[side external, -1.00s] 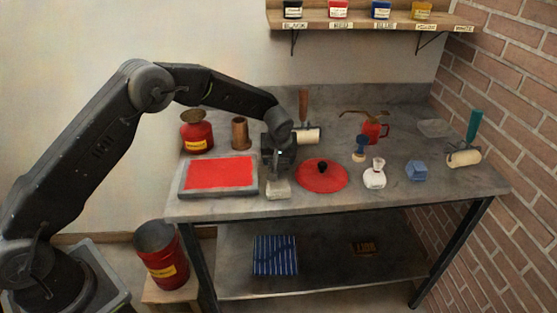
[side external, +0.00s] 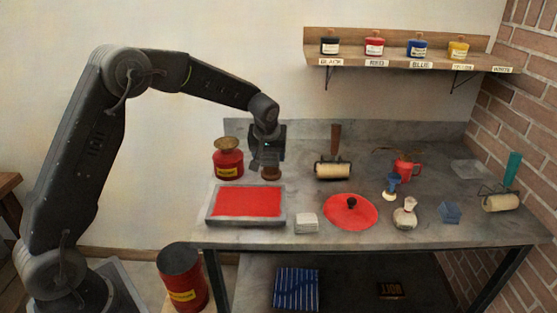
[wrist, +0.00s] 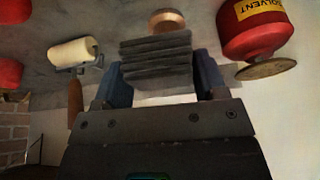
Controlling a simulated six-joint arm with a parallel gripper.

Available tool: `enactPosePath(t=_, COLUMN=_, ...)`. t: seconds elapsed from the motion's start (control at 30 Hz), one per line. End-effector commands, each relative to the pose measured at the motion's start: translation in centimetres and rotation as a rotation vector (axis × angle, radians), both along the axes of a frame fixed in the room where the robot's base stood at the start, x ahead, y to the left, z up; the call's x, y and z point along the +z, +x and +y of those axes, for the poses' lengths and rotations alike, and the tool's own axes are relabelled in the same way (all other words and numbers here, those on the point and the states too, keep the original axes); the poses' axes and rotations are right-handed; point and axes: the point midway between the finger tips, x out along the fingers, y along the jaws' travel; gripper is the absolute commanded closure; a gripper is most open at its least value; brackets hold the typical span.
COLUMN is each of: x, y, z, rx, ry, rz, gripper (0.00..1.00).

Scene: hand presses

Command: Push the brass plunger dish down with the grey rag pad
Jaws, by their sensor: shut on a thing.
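My gripper (wrist: 160,68) is shut on a grey, ribbed, folded rag pad (wrist: 155,62), which shows between the fingers in the wrist view. In the side view my gripper (side external: 266,158) hangs over the back left of the bench, and the pad is hard to tell apart from it. The brass plunger dish (side external: 228,143) tops a red can (side external: 228,164), just left of my gripper and apart from it. In the wrist view the dish (wrist: 266,69) and the can labelled SOLVENT (wrist: 252,27) are at the right.
A copper cylinder (side external: 271,174) stands right by my gripper, partly hidden. In front lie a red-inked slab (side external: 247,203), a pale stack of pads (side external: 306,223) and a red disc (side external: 350,211) with a black knob. A roller (side external: 332,169) lies to the right. A shelf of ink jars (side external: 415,54) hangs above.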

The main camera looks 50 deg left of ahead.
Motion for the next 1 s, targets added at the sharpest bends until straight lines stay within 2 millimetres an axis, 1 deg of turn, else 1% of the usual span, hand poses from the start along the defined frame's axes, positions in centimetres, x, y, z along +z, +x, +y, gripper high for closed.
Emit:
enactPosePath(t=0.23, x=0.1, y=0.0, z=0.1, rx=0.0, ry=0.001, rz=-0.001, gripper=0.58)
enactPosePath(t=0.27, x=0.1, y=0.0, z=0.1, rx=0.0, ry=0.001, rz=-0.001, gripper=0.36)
enactPosePath(t=0.43, x=0.1, y=0.0, z=0.1, rx=0.0, ry=0.001, rz=-0.001, gripper=0.52)
enactPosePath(t=0.47, x=0.1, y=0.0, z=0.1, rx=0.0, ry=0.001, rz=-0.001, gripper=0.53)
enactPosePath(t=0.57, x=0.2, y=0.0, z=0.5, rx=0.002, ry=0.001, rz=-0.001, gripper=0.53)
enactPosePath(t=0.67, x=0.9, y=0.0, z=2.2, rx=0.008, ry=0.001, rz=-0.001, gripper=0.53)
enactPosePath(t=0.77, x=2.3, y=-0.2, z=5.2, rx=0.016, ry=0.0, rz=0.001, gripper=0.53)
enactPosePath(t=0.83, x=3.3, y=-0.4, z=7.7, rx=0.017, ry=0.0, rz=0.001, gripper=0.53)
enactPosePath(t=0.9, x=4.4, y=-0.8, z=10.1, rx=0.017, ry=-0.001, rz=0.003, gripper=0.53)
enactPosePath(t=1.0, x=5.9, y=-1.5, z=13.1, rx=0.013, ry=-0.002, rz=0.002, gripper=0.53)
